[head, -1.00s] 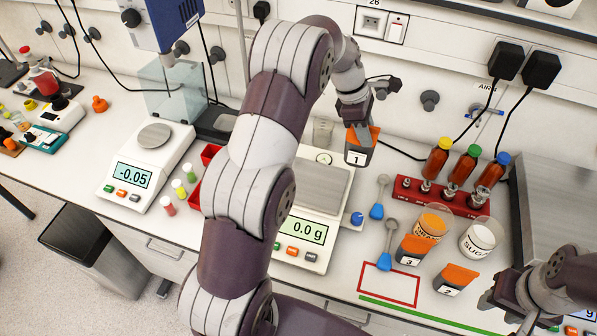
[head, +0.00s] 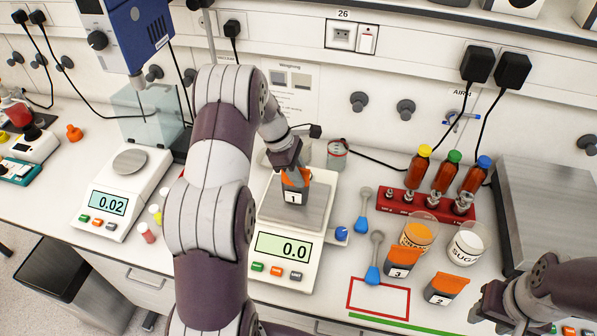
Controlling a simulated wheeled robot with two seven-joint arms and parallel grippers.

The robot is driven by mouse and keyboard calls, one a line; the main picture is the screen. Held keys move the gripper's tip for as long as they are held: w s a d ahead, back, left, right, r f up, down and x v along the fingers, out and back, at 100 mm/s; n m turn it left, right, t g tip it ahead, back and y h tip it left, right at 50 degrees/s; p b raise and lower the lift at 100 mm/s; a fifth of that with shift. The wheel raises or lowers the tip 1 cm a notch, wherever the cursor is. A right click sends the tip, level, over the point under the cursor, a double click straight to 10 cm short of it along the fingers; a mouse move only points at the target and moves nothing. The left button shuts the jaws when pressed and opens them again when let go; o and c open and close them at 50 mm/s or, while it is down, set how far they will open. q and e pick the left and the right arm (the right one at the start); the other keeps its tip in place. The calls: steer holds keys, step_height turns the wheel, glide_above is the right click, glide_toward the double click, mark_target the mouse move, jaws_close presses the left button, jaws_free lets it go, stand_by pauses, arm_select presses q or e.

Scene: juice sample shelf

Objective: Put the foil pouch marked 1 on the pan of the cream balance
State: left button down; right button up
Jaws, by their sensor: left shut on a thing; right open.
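The foil pouch marked 1 (head: 293,197), dark with an orange top, is held upright in my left gripper (head: 291,172). The gripper is shut on its top. The pouch is over the square steel pan (head: 316,212) of the cream balance (head: 262,275); I cannot tell whether it touches the pan. The display (head: 283,246) reads 0.0. My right gripper (head: 484,308) is open and empty at the lower right. Pouches marked 3 (head: 400,262) and 2 (head: 445,289) stand on the bench to the right.
A second balance (head: 125,195) with a round pan reads 0.02 at the left. A red outline (head: 378,312) on the bench is mostly bare.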

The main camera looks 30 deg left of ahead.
arm_select(q)
steer(key=c, duration=0.9)
jaws_free()
steer(key=shift+s, duration=0.1)
steer(key=shift+d, duration=0.1)
